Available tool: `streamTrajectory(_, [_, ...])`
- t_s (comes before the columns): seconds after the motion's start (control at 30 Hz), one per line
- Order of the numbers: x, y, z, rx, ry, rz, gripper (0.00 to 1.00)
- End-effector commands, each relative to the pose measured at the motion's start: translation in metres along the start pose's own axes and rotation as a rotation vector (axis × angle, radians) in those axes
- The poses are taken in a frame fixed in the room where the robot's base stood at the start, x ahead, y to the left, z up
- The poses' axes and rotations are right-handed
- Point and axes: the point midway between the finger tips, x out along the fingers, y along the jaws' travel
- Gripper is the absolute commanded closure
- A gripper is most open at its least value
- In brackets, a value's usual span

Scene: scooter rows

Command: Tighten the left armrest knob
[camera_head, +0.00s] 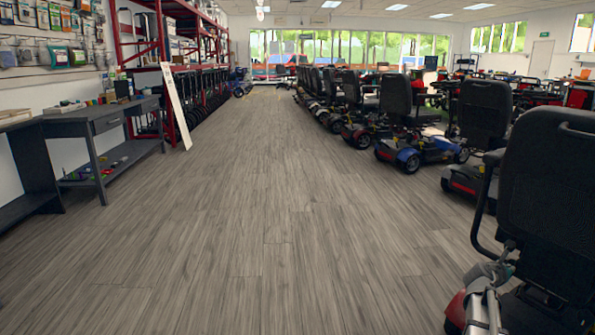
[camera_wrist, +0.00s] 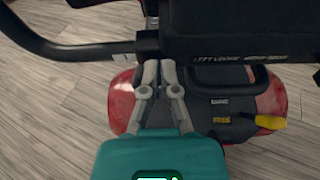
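The nearest scooter's black seat (camera_head: 550,190) stands at the right of the head view. Its black armrest tube (camera_head: 484,215) loops down on the seat's left side. In the wrist view the armrest tube (camera_wrist: 75,50) runs in from the left to a dark bracket (camera_wrist: 148,44) under the seat. My gripper (camera_wrist: 159,72) is just below that bracket, its grey fingertips close together with a narrow dark gap between them. The knob is not clearly visible; the fingers may hide it. I cannot tell whether they hold it. In the head view my gripper (camera_head: 490,271) is low beside the seat.
The scooter's red rear body (camera_wrist: 122,100) lies below the fingers. More scooters (camera_head: 410,145) line the right side. A dark workbench (camera_head: 105,118) stands at the left. The wood floor (camera_head: 240,220) between is clear.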

Motion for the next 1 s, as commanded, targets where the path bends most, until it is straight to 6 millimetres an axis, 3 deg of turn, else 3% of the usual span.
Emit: streamTrajectory(1.0, [-0.0047,-0.0035,0.0063,0.0,0.0,-0.001,1.0])
